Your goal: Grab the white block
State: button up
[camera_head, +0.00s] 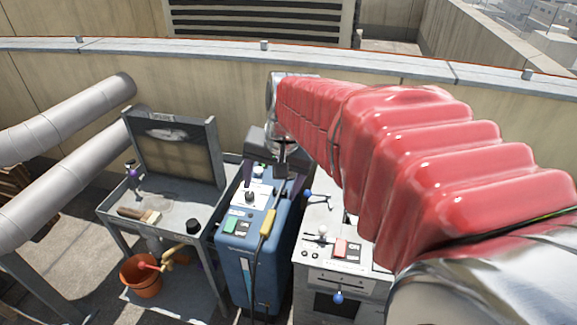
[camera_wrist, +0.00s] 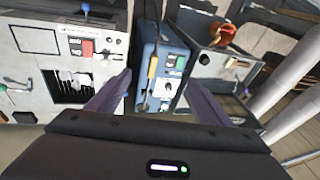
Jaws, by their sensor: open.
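My gripper (camera_head: 272,165) is open above the blue cabinet (camera_head: 252,262). In the wrist view its two purple fingers (camera_wrist: 157,88) spread on either side of that cabinet, with nothing visible between them. A loose white block is not clearly identifiable. A white square plate with a dark knob (camera_head: 250,196) is on the cabinet's top, partly under my gripper in the head view. In the wrist view, pale shapes (camera_wrist: 80,81) show by a dark opening in the light grey cabinet; I cannot tell what they are.
The light grey cabinet (camera_head: 341,262) with a red switch stands right of the blue one. A grey workbench (camera_head: 178,205) with a brush and upright panel stands left, an orange bucket (camera_head: 141,275) below it. Large pipes (camera_head: 70,115) lie further left. A parapet (camera_head: 220,50) runs behind.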

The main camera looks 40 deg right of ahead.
jog(key=w+d+f+m, duration=0.2)
jog(key=d+f+m, duration=0.1)
jog(key=d, duration=0.4)
jog(key=w+d+f+m+g+y, duration=0.1)
jog(key=w+d+f+m, duration=0.2)
jog(key=d, duration=0.4)
jog(key=d+f+m, duration=0.3)
jog(key=d+m, duration=0.1)
jog(key=d, duration=0.3)
jog(key=s+d+f+m+y, duration=0.1)
jog(key=s+d+f+m, duration=0.2)
jog(key=d+f, duration=0.5)
jog(key=s+d+f+m+t, duration=0.1)
jog(key=s+d+f+m, duration=0.3)
jog(key=d, duration=0.8)
notch_tip(320, 180, down, 5)
jog(key=shift+d+r+m+y, duration=0.2)
jog(key=shift+d+m+y, duration=0.15)
jog(key=shift+m, duration=0.75)
jog(key=shift+s, duration=0.1)
jog(key=x, duration=0.8)
jog(key=shift+a+f, duration=0.2)
jog(key=shift+f, duration=0.1)
